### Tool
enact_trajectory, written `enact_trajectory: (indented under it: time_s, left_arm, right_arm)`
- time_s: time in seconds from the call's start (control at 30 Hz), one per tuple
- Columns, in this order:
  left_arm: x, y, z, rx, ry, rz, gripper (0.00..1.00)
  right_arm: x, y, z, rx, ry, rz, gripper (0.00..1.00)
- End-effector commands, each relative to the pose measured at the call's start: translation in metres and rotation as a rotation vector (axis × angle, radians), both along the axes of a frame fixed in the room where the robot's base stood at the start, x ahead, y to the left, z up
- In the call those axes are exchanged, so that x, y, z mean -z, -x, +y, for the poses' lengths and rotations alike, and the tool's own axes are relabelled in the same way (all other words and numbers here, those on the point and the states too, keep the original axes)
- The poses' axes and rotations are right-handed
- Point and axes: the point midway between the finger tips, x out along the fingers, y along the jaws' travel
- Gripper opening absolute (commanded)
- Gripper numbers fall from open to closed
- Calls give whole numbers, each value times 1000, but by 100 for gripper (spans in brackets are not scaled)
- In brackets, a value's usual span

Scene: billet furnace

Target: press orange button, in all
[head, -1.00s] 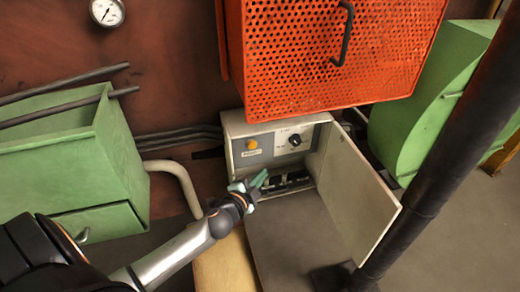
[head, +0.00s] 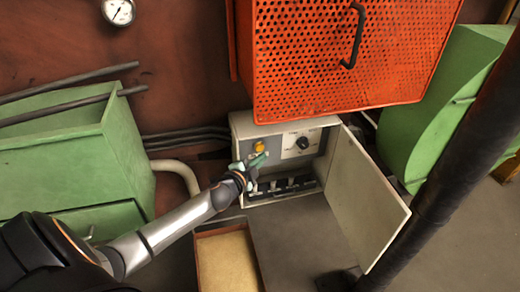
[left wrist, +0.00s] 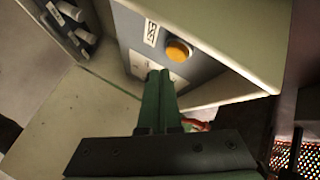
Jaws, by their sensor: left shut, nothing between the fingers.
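The orange button (head: 259,146) is a small round knob on the grey front panel of an open control box (head: 238,126). In the left wrist view the orange button (left wrist: 178,50) stands just beyond and slightly right of the fingertips. My left gripper (head: 258,160) is shut, with its green fingers together and nothing between them. In the head view its tips lie just below the button. In the left wrist view the fingers (left wrist: 160,76) point toward the panel; I cannot tell whether they touch it. My right gripper is not in view.
A black rotary knob (head: 302,143) sits right of the button, with a row of switches (head: 285,186) below. The box's door (head: 365,200) hangs open to the right. An orange perforated guard (head: 350,50) overhangs the box. A dark post (head: 455,150) stands at right.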

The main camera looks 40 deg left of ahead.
Motion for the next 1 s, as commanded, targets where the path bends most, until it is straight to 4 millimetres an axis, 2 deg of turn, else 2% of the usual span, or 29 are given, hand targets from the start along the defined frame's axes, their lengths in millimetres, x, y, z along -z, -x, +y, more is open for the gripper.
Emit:
enact_trajectory:
  time_s: [0.2, 1.0]
  left_arm:
    - [0, -5, 6, 0, -1, -1, 0]
    - [0, -5, 6, 0, 0, 0, 0]
  right_arm:
    - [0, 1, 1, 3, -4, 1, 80]
    - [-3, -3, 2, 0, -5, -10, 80]
